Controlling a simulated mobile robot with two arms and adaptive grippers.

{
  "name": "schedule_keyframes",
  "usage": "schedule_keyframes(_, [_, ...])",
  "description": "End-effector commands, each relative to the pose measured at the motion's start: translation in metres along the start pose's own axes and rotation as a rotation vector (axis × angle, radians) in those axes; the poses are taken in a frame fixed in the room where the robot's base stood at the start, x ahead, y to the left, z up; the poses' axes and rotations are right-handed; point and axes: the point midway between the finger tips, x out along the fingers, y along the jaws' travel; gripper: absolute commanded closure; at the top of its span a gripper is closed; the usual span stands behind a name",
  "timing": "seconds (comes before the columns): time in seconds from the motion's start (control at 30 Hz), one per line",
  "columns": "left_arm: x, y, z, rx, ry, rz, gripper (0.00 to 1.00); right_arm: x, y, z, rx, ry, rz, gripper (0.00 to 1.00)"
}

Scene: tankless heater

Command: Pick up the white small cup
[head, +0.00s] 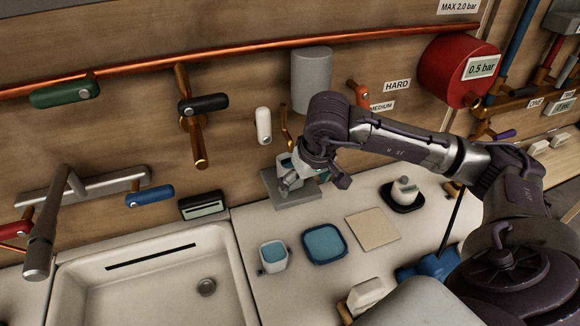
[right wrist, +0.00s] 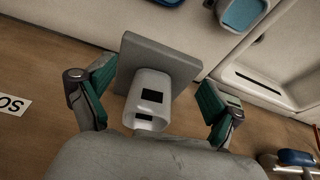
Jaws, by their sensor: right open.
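A small white cup-like object (right wrist: 148,100) with dark square marks is on a grey square plate (right wrist: 178,58) in the right wrist view. It lies between the two spread fingers of my right gripper (right wrist: 155,97), with a gap on each side. In the head view my right gripper (head: 300,177) is over the grey plate (head: 271,190) by the wall and hides most of the white object. My left gripper is not in view.
A blue square dish (head: 325,244), a beige square tile (head: 372,230) and a white bottle on a dark dish (head: 403,196) are on the counter. The sink (head: 150,275) is at left. A grey cylinder (head: 311,80) and coloured valve handles are on the wall above the plate.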

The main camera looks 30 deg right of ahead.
Motion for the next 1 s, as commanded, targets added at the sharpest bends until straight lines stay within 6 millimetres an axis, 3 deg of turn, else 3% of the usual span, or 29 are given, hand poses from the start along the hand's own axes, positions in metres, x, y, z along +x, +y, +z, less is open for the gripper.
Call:
schedule_keyframes(0.27, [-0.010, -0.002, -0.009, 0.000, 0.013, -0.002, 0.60, 0.006, 0.000, -0.024, 0.000, -0.001, -0.001, 0.08])
schedule_keyframes(0.57, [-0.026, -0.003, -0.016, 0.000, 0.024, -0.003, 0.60, 0.019, -0.001, -0.068, 0.001, -0.001, -0.002, 0.08])
schedule_keyframes(0.7, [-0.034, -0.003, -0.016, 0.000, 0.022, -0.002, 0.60, 0.030, 0.000, -0.066, -0.001, -0.002, 0.001, 0.08])
schedule_keyframes(0.93, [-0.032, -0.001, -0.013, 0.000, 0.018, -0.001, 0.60, 0.033, 0.000, -0.066, -0.001, 0.000, 0.001, 0.08])
schedule_keyframes(1.0, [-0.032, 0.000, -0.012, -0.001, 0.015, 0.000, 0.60, 0.033, 0.000, -0.066, -0.001, 0.000, 0.001, 0.20])
